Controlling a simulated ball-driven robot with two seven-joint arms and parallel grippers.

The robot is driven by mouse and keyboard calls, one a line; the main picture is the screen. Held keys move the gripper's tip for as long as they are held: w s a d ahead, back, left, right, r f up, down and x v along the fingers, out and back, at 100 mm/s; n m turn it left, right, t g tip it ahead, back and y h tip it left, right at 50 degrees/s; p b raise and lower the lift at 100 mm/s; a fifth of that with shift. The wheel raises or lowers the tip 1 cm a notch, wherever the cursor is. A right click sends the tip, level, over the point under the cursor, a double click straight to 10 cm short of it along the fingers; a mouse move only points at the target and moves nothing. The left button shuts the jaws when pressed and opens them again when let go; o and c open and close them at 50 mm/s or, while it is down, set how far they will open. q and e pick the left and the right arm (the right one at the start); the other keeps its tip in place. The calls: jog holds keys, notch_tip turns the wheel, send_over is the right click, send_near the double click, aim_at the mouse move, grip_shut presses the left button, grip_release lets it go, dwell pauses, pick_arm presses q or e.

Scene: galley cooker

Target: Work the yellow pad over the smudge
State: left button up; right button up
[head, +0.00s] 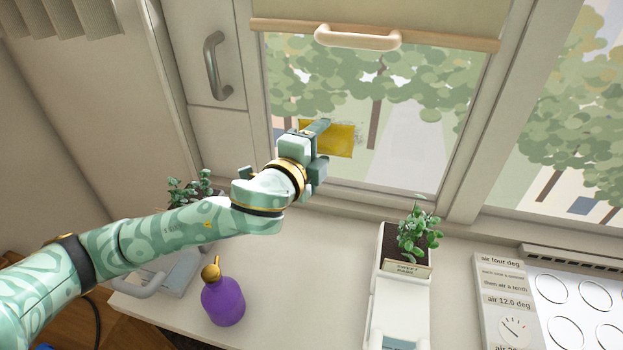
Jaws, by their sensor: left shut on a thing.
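The yellow pad (338,140) is at the window pane (420,135), in the pane's lower left part. My left gripper (318,138) is shut on the pad, and its fingers cover the pad's left part. I cannot tell for certain whether the pad touches the glass. A faint greyish speckled smudge (357,127) shows just around the pad's upper right edge; the rest of it is hidden or too faint to tell. My right gripper is not in view.
A purple bottle (223,302) with a gold top stands on the counter (290,270) below my left arm. A potted plant (417,240) sits right of it. The cooker panel (510,310) is at far right. A blind with a handle (357,38) hangs above.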

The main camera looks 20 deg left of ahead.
pick_arm(q)
jog(key=shift+w+f+t, duration=0.1)
jog(key=shift+f+t, duration=0.05)
jog(key=shift+t, duration=0.25)
jog(key=shift+p, duration=0.5)
jog(key=shift+w+a, duration=0.1)
jog(key=shift+w, duration=2.05)
jog(key=shift+w+b, duration=0.3)
jog(key=shift+w, duration=0.15)
jog(key=shift+p, duration=0.3)
